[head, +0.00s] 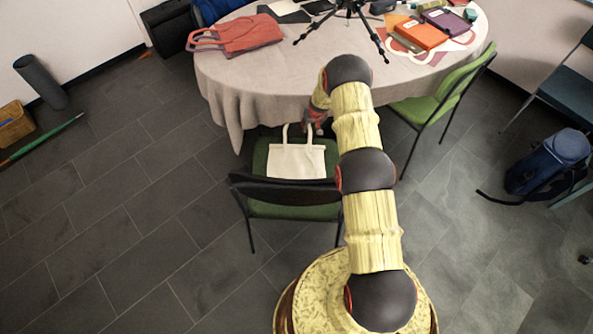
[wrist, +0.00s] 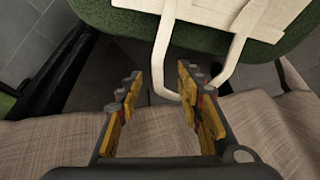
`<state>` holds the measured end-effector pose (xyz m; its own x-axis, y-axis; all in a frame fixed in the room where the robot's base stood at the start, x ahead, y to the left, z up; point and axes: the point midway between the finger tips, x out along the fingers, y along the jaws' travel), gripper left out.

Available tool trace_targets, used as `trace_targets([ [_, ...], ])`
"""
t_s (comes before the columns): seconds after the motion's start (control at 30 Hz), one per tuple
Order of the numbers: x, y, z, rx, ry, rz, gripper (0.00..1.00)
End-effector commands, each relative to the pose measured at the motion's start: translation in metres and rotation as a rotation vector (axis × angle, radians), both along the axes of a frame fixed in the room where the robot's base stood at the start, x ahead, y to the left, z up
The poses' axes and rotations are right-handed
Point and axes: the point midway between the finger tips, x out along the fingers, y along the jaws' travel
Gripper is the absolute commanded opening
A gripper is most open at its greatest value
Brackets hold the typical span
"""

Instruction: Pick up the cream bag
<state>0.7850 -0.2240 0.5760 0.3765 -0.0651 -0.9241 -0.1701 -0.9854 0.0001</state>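The cream bag (head: 297,160) lies on the green seat of a chair (head: 290,211) in front of the table, its handles toward the table. In the wrist view the bag (wrist: 208,11) is at the top, and its handle loop hangs down past the seat edge. My gripper (wrist: 158,82) is open, with its fingers pointing toward the handle. The end of the handle loop lies between or just beyond the fingers; I cannot tell which. In the head view my gripper (head: 316,124) is beside the bag's handles at the table edge, partly hidden by my arm.
The table (head: 235,85) has a beige cloth and carries a red bag (head: 236,36), a tripod (head: 348,12) and several books (head: 420,35). The cloth edge is close under my gripper. Another green chair (head: 440,100) stands at the right. The floor at left is mostly clear.

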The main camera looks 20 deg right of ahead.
Motion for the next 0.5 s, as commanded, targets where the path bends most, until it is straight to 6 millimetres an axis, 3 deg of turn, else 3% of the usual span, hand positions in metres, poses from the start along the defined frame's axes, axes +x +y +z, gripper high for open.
trace_targets([
  [0.5,0.021,-0.007,-0.050,0.000,0.000,0.001,0.37],
])
